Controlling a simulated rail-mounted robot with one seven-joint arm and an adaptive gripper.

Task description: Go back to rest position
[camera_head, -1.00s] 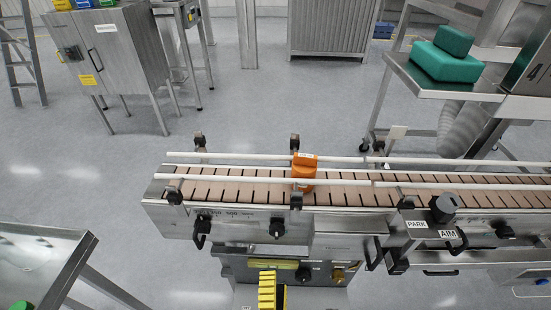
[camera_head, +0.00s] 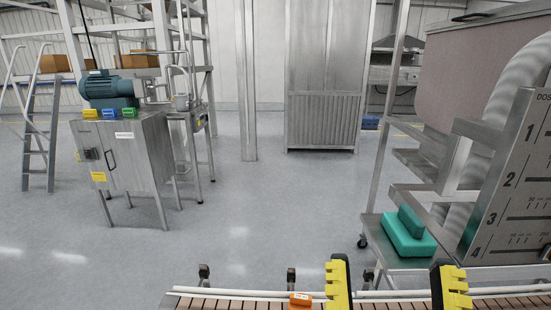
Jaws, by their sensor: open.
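My gripper (camera_head: 396,288) shows at the bottom right of the head view. Its two yellow-padded fingers stand wide apart, open, with nothing between them. The conveyor (camera_head: 232,301) runs along the bottom edge behind and below the fingers. An orange object (camera_head: 300,299) on the belt shows only its top, just left of the left finger and apart from it as far as I can see. The rest of my arm is out of view.
Teal blocks (camera_head: 408,238) rest on a steel cart at right, beside a numbered dosing panel (camera_head: 515,180). A steel cabinet with a motor (camera_head: 132,160) and a ladder (camera_head: 38,145) stand at left. A tall locker (camera_head: 325,75) stands behind. The middle floor is clear.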

